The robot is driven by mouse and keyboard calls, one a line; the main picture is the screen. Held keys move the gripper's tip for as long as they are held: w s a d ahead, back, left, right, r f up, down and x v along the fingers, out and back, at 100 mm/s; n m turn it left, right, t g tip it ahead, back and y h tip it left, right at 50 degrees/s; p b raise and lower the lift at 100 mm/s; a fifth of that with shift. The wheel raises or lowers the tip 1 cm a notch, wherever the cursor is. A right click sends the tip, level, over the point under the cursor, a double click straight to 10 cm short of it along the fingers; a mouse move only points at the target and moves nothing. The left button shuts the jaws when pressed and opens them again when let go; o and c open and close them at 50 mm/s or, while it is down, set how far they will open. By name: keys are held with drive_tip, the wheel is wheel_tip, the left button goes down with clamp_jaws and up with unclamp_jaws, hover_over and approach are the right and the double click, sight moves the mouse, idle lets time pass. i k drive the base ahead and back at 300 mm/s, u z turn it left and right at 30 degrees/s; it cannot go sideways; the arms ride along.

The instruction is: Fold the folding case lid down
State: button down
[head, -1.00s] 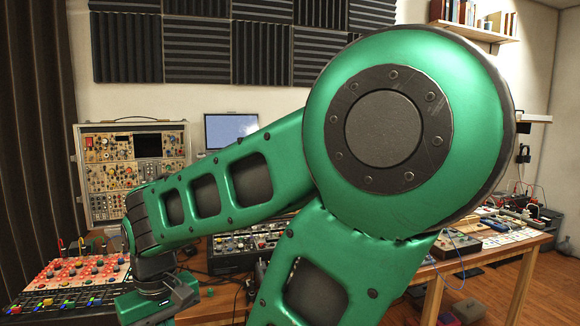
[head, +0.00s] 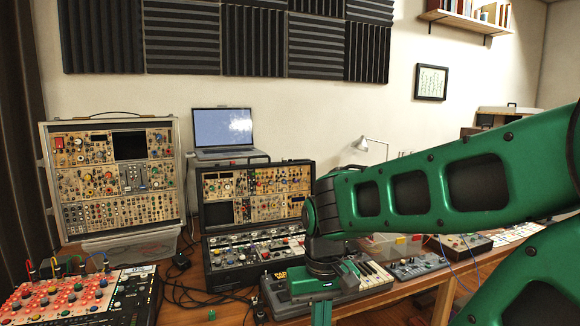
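The folding case is black and stands open on the table at the middle of the head view. Its lid (head: 254,192), filled with tan modules and knobs, stands upright at the back. Its base (head: 256,247), a panel of knobs, lies flat in front. My green arm reaches in from the right, and its dark wrist is just right of the case, in front of a small keyboard. Part of my gripper (head: 321,312) shows at the bottom edge, in front of the case and to its right. Its fingers are not visible, so I cannot tell whether it is open.
A tall modular case (head: 116,180) stands at the back left, on a clear plastic bin. A laptop (head: 224,130) is behind the folding case. A red-topped panel (head: 65,298) is at the front left. A keyboard (head: 372,276) lies right of the case. Loose cables cross the table.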

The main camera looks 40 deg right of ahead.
sight(245, 205)
drive_tip(key=z, duration=0.85)
drive_tip(key=i, duration=1)
drive_tip(key=u, duration=0.6)
drive_tip(key=k, duration=0.8)
drive_tip(key=z, duration=0.5)
drive_tip(key=i, duration=0.1)
drive_tip(key=z, duration=0.1)
